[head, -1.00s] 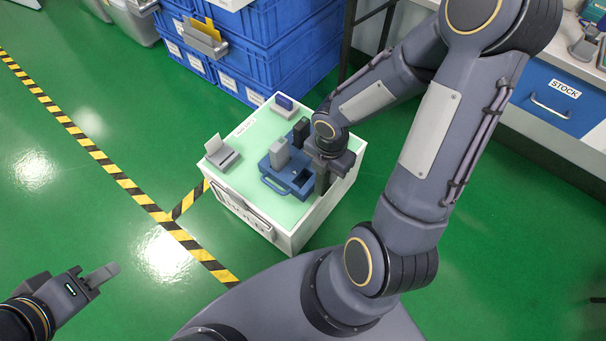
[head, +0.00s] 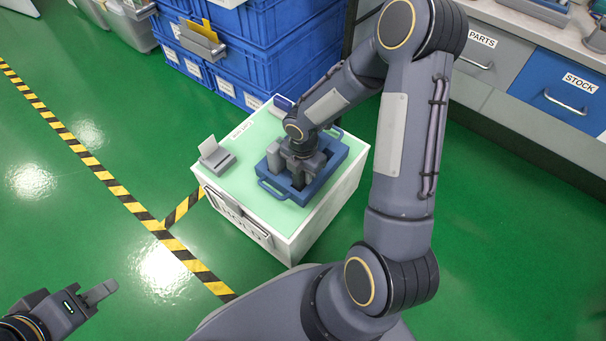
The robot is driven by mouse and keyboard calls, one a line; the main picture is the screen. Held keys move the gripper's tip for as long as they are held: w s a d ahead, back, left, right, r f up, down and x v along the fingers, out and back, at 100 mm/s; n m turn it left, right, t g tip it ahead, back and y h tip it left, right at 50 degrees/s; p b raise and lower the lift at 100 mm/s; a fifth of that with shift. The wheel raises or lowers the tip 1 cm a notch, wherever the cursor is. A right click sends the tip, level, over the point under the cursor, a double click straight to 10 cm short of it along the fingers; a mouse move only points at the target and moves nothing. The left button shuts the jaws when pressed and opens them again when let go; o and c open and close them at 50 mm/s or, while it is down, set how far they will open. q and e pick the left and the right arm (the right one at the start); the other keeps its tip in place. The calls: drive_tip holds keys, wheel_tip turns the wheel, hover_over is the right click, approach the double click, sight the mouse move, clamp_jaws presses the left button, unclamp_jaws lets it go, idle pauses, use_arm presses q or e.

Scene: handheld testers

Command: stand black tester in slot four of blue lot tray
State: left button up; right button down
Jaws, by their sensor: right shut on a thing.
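The blue lot tray (head: 331,166) lies on the cart's green top, with a carry handle at its front left. A grey tester (head: 273,157) stands upright in its left part. Dark open slots show in the tray's front and right parts. My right gripper (head: 299,175) is over the middle of the tray, pointing down and shut on the black tester. The tester is mostly hidden by the gripper and wrist, so its height and fit in a slot cannot be told. My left gripper (head: 104,291) is at the lower left, over the floor, apart from everything.
A small blue item (head: 283,102) stands at the back, partly behind my arm. Stacked blue crates (head: 260,40) are behind. Drawers (head: 560,95) are at right.

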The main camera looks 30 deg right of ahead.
drive_tip(key=shift+f, duration=0.1)
drive_tip(key=c, duration=1.2)
unclamp_jaws()
drive_tip(key=shift+o, duration=0.2)
